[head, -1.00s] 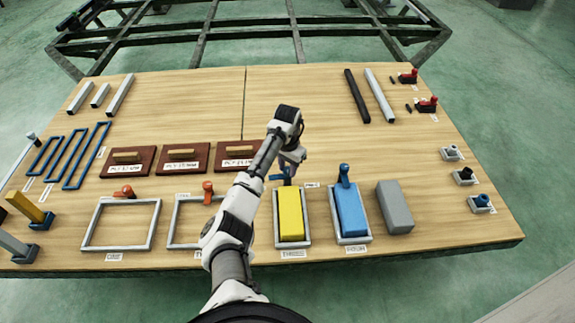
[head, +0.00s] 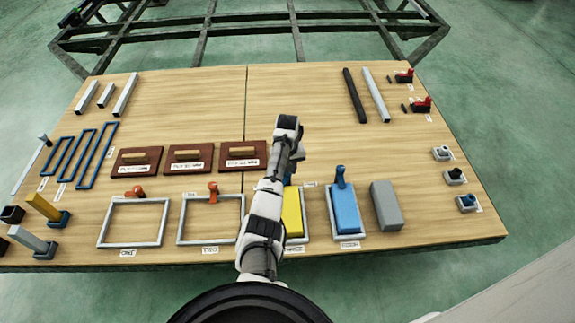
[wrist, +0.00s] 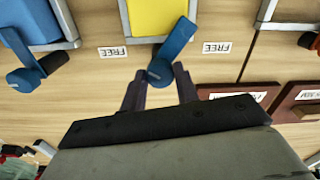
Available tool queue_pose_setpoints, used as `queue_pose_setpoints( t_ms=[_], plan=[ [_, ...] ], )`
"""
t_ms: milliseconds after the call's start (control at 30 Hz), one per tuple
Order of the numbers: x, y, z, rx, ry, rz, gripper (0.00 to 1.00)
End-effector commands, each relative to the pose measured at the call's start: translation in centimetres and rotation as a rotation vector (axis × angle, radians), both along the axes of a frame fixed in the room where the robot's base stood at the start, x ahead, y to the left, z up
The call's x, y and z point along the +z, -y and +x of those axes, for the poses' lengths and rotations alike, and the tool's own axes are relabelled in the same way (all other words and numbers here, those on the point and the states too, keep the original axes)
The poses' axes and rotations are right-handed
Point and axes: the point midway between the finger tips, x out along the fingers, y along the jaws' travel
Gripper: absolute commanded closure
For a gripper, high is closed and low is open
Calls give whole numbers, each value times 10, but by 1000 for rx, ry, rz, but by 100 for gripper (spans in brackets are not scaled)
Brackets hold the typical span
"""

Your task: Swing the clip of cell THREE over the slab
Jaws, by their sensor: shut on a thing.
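The yellow slab (head: 293,213) lies in the pale frame of cell THREE (head: 306,228), partly hidden behind my arm in the head view. The slab's end also shows in the wrist view (wrist: 155,15). The blue clip of cell THREE (wrist: 178,42) lies slantwise there, with its free end over the frame edge at the slab's corner. My gripper (wrist: 160,77) is shut on the clip's rounded end. In the head view only a bit of blue shows beside my gripper (head: 289,172).
Cell FOUR, to the right in the head view, holds a blue slab (head: 346,210) with its blue clip (head: 340,178). A grey block (head: 386,206) stands beside it. Brown boards with handles (head: 243,154) lie to the left. The table's back middle is clear.

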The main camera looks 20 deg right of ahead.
Motion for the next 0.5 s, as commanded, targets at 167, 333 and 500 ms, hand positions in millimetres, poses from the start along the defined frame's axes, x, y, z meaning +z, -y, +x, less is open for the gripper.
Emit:
queue_pose_setpoints(
  t_ms=[167, 333, 500],
  plan=[
    [3, 1, 0, 165, 2, -2, 92],
    [3, 1, 1, 314, 4, -2, 92],
    [2, 1, 1, 438, 3, -2, 92]
  ],
)
